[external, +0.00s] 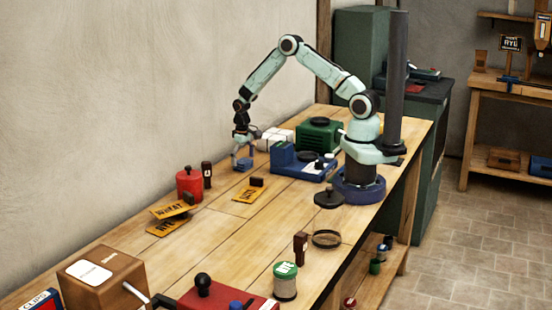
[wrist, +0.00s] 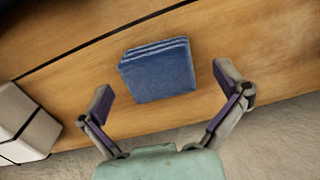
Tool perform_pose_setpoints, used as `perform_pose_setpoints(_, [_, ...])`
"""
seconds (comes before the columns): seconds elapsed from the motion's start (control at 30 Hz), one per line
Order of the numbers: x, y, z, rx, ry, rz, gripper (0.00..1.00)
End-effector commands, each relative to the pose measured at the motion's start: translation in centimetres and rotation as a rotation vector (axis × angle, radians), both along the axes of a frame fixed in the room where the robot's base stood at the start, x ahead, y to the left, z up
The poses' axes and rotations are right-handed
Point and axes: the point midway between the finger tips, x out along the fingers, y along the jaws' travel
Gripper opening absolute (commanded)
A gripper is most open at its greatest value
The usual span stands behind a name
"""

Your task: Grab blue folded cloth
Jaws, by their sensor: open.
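The blue folded cloth (wrist: 158,72) lies flat on the wooden table in the wrist view, with its layered folded edge toward the top. In the external view the cloth (external: 243,164) shows as a small blue patch under my gripper. My gripper (wrist: 163,80) is open and empty. Its two fingers stand to the left and right of the cloth, with visible gaps on both sides. In the external view my gripper (external: 243,152) points down just above the cloth. I cannot tell the exact height between the fingertips and the cloth.
A white wrapped package (wrist: 22,122) lies left of my gripper in the wrist view. A blue scale-like device (external: 300,163) and a green box (external: 320,136) stand right of the cloth in the external view. A red canister (external: 189,185) and yellow signs (external: 247,195) lie nearer the camera.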

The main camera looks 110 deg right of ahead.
Motion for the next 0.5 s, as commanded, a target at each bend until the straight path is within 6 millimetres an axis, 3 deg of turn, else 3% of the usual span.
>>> perform_pose_setpoints(0.33, [0.04, 0.0, -0.73, -0.001, -0.001, 0.0, 0.98])
perform_pose_setpoints(0.5, [0.04, 0.02, -0.72, -0.001, -0.001, 0.001, 0.45])
